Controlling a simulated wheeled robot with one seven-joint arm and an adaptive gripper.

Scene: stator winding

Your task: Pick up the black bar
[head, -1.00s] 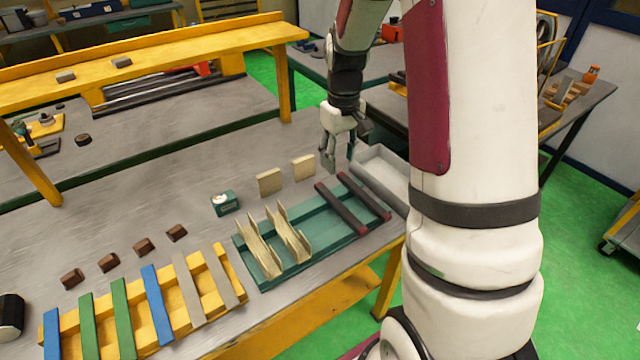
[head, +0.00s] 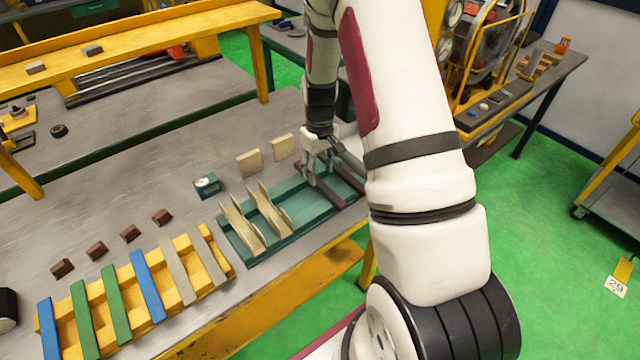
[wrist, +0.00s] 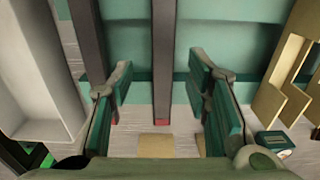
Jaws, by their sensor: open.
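Two black bars with red ends lie side by side across a teal tray (head: 306,207). In the head view, one black bar (head: 328,192) shows below my gripper (head: 318,172). In the wrist view, this black bar (wrist: 163,60) runs between my two open fingers (wrist: 160,70), with its red end toward me. The second bar (wrist: 88,50) lies to the left, outside the left finger. The fingers are apart, with nothing held. Whether they reach down beside the bar, I cannot tell. My arm partly hides the tray's right end in the head view.
Two cream slotted pieces (head: 268,210) stand on the tray's left part. Two cream blocks (head: 248,163) and a small green box (head: 207,185) sit behind it. A grey bin (wrist: 38,85) is close on the left in the wrist view. A yellow rack (head: 182,268) holds coloured strips.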

